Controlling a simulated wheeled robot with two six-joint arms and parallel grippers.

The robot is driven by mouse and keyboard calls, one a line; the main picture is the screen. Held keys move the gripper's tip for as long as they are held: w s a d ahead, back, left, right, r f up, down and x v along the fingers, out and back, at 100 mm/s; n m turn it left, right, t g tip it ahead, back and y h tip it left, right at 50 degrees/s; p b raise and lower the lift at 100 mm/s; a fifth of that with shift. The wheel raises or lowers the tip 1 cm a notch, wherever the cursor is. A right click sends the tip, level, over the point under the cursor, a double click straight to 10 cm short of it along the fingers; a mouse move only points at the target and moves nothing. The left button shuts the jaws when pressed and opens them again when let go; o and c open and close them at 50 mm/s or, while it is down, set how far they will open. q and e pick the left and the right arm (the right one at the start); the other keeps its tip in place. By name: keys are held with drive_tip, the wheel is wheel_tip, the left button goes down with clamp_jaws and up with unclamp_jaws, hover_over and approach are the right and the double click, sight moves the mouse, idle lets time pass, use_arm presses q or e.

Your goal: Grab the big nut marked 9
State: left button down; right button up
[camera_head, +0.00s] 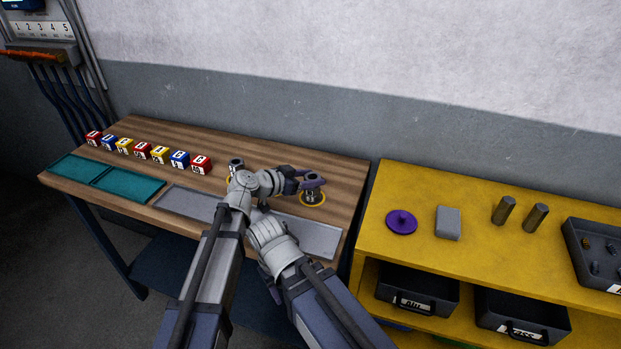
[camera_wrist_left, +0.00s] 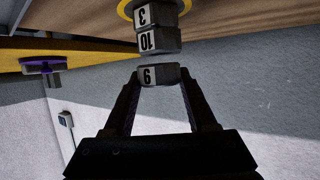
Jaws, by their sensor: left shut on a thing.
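The big nut marked 9 (camera_wrist_left: 158,76) is a grey block with a black number, between the two fingers of my left gripper in the left wrist view (camera_wrist_left: 158,84). The gripper is shut on it. Nuts marked 10 (camera_wrist_left: 158,42) and 3 (camera_wrist_left: 156,15) are stacked in line with it, and a narrow gap seems to show between 9 and 10. In the head view my left gripper (camera_head: 312,182) is at the top of this stack (camera_head: 312,197), which stands in a yellow ring on the wooden bench. I cannot make out my right gripper.
Another grey stack (camera_head: 236,164) stands on the bench (camera_head: 290,156), partly behind my arm. A row of numbered cubes (camera_head: 142,150) and teal mats (camera_head: 128,181) lie left. The yellow shelf (camera_head: 480,245) at right holds a purple knobbed disc (camera_head: 402,221), a grey block (camera_head: 448,222) and two cylinders.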

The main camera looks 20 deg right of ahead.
sight(310, 178)
use_arm(q)
wheel_tip(310, 178, up, 9)
drive_tip(key=p, duration=0.8)
